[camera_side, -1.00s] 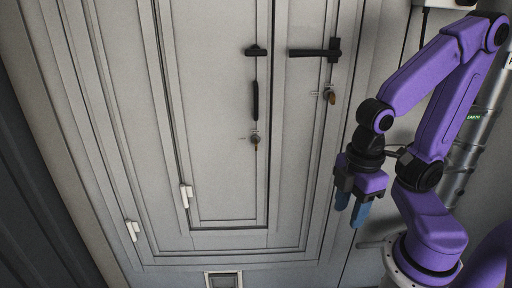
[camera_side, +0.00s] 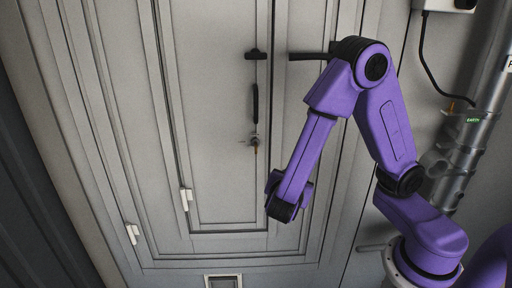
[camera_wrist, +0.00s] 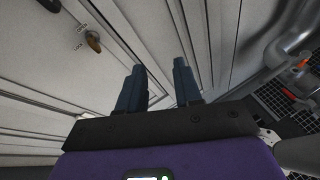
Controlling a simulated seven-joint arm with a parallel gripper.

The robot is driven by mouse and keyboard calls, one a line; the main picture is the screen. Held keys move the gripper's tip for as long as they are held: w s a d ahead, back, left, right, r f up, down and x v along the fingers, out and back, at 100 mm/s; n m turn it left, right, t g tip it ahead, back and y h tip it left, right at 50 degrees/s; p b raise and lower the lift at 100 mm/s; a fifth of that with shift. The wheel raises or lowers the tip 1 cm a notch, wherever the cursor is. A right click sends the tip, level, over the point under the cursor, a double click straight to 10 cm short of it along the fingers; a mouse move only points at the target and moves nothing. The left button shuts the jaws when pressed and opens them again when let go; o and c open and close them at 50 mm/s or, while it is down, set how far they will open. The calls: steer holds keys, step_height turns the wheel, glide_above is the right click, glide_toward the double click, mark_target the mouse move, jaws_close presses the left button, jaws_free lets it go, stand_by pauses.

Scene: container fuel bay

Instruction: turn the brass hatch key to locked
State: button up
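A small brass key (camera_side: 256,147) hangs in a lock on the pale grey inner hatch door, below a black vertical handle. In the wrist view a brass key (camera_wrist: 92,41) sits at upper left in a lock with small labels beside it. In the side view my fingers are hidden behind my forearm and wrist, which hang in front of the right door strip.
A black lever handle (camera_side: 308,55) is partly covered by my elbow. A black catch (camera_side: 255,53) and a black pull handle (camera_side: 256,103) are on the inner door. White hinges (camera_side: 132,231) are at left. Metal pipes (camera_side: 463,150) stand at right. The air before the left door is clear.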

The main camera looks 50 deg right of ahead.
mark_target(256, 148)
steer(key=w+a+f+n+t, duration=0.2)
steer(key=w+a+n+t, duration=0.2)
steer(key=w+n+t, duration=0.25)
steer(key=shift+m+h, duration=0.25)
steer(key=shift+h, duration=0.15)
steer(key=x, duration=1.7)
steer(key=shift+w+a, duration=0.1)
steer(key=shift+w, duration=0.2)
jaws_close()
